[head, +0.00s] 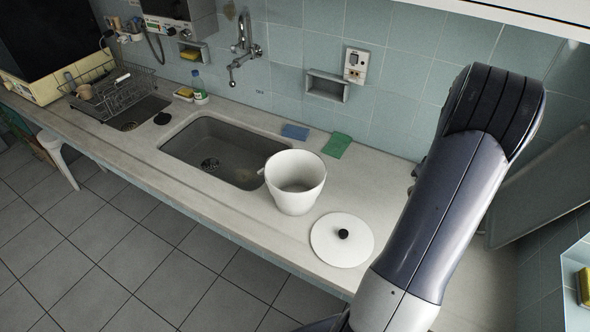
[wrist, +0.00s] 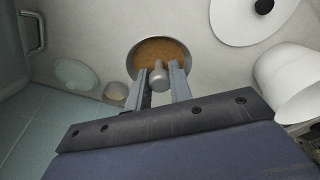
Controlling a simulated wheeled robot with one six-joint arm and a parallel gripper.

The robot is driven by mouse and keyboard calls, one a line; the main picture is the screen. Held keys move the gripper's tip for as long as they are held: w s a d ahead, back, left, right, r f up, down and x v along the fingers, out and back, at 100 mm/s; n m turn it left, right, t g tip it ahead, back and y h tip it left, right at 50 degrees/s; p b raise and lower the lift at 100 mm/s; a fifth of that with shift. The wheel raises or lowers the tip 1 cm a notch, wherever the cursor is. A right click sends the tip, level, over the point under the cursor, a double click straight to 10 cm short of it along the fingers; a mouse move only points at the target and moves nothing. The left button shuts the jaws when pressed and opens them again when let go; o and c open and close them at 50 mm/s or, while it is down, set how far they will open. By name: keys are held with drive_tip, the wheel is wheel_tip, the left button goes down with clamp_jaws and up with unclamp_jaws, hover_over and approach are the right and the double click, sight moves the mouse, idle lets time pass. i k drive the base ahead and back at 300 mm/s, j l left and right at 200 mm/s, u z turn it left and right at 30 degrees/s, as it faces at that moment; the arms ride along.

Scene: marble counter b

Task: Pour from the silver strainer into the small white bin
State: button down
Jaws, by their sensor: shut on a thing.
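The silver strainer (wrist: 134,66) shows in the wrist view as a round bowl with brown contents, its rim facing the camera. My gripper (wrist: 158,78) is shut on its short grey handle, between the two fingers. Whether the strainer touches the counter I cannot tell. The small white bin (head: 297,199) stands upright and open on the counter, right of the sink; its inside looks empty. It also shows at the right edge of the wrist view (wrist: 290,92), apart from the strainer. In the head view my arm hides the gripper and strainer.
A white lid with a black knob (head: 330,250) lies in front of the bin. A blue cloth (head: 295,132) and a green cloth (head: 337,145) lie by the wall. The sink (head: 205,140) is left of the bin. A dish rack (head: 115,93) stands far left.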

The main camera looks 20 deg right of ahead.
sight(294, 178)
drive_tip(key=i+j, duration=0.65)
drive_tip(key=j, duration=0.15)
